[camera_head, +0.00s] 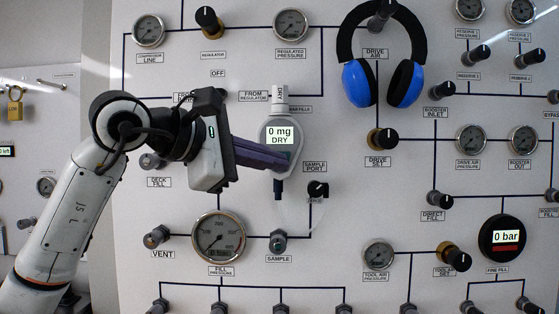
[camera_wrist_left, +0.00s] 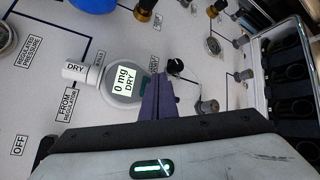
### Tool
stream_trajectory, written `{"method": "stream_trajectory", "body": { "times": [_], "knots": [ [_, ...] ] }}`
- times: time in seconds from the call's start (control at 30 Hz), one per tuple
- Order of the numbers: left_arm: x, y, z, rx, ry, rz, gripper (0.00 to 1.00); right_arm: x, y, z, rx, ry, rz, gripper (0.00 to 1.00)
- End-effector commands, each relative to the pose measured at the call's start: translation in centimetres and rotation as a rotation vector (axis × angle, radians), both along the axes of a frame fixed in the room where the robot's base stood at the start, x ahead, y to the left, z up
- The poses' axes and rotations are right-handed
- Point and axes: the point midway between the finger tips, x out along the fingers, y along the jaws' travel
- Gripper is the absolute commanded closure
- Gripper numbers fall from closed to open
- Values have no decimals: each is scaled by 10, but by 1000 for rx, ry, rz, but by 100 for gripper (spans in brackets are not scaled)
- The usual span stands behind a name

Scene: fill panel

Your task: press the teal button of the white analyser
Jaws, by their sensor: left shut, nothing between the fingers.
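The white analyser (camera_head: 280,118) is a round unit on the panel, and its screen reads "0 mg DRY". It also shows in the left wrist view (camera_wrist_left: 108,88). My left gripper (camera_head: 290,163) is shut and empty, its purple fingers pointing right across the analyser's lower part. In the left wrist view the fingertips (camera_wrist_left: 162,84) lie beside the analyser's lower end. A small teal patch, seemingly the teal button (camera_wrist_left: 146,81), shows there beside the fingers, partly covered. In the head view the fingers hide that spot. I cannot tell whether they touch it. My right gripper is not in view.
Blue ear defenders (camera_head: 358,82) hang on the panel at upper right of the analyser. The sample port knob (camera_head: 318,189) is just below right, and the fill pressure gauge (camera_head: 219,237) is below left. Several other knobs and gauges stick out around.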

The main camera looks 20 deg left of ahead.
Motion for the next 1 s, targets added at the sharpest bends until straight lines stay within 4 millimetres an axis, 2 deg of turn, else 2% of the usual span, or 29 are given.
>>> {"method": "stream_trajectory", "body": {
  "times": [1.0],
  "knots": [
    [11, 3, 0, 1, 2, 1, 100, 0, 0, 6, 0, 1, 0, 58]
  ]
}}
